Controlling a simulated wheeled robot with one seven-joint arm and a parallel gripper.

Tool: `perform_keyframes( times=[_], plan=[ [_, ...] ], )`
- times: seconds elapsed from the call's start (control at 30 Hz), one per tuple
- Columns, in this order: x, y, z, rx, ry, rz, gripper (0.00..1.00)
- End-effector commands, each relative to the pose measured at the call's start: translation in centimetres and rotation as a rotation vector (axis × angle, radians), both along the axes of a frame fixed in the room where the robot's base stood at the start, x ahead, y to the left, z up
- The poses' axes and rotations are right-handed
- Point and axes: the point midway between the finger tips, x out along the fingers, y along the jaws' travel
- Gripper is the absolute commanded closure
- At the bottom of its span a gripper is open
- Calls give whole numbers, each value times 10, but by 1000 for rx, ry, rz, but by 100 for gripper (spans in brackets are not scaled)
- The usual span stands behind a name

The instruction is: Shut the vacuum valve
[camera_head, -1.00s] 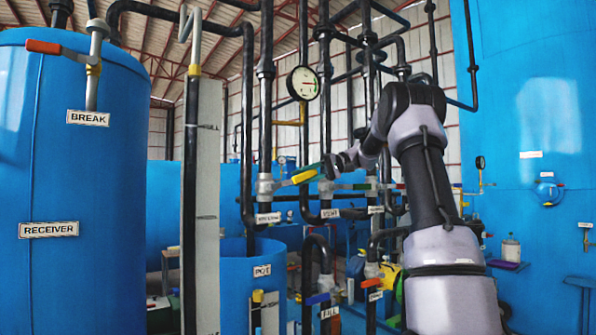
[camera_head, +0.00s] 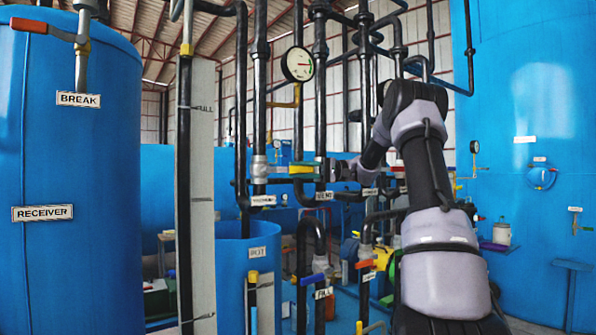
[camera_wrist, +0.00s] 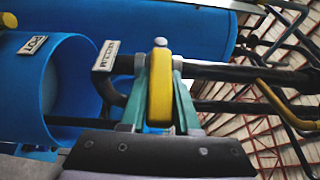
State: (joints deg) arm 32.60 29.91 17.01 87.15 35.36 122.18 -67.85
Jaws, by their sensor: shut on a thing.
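The vacuum valve (camera_head: 259,168) sits on a dark vertical pipe, left of my arm, with a white label (camera_head: 263,200) under it. Its yellow handle (camera_head: 302,169) sticks out to the right and looks about level. My gripper (camera_head: 303,172) is shut on this handle. In the wrist view the yellow handle (camera_wrist: 160,102) stands between the two green fingers (camera_wrist: 160,90), which touch its sides. The handle's inner joint is partly hidden by the fingers.
A vent label (camera_head: 324,195) and its pipe stand close to the right of the handle. The blue pot (camera_head: 230,270) is below, also in the wrist view (camera_wrist: 75,90). A pressure gauge (camera_head: 298,64) is above. The blue receiver tank (camera_head: 70,260) stands at left.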

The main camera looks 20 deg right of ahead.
Motion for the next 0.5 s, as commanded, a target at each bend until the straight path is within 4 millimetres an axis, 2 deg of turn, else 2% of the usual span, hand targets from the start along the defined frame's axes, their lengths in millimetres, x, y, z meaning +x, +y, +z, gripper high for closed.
perform_keyframes(
  times=[0.17, 0.2, 0.23, 0.27, 0.5],
  plan=[
    [0, 0, -3, 1, 8, 1, 100],
    [0, 0, -3, 1, 8, 2, 54],
    [0, 0, -3, 0, 8, 2, 43],
    [0, 0, -3, 0, 7, 2, 40],
    [0, 0, -2, -1, 5, 1, 40]
  ],
)
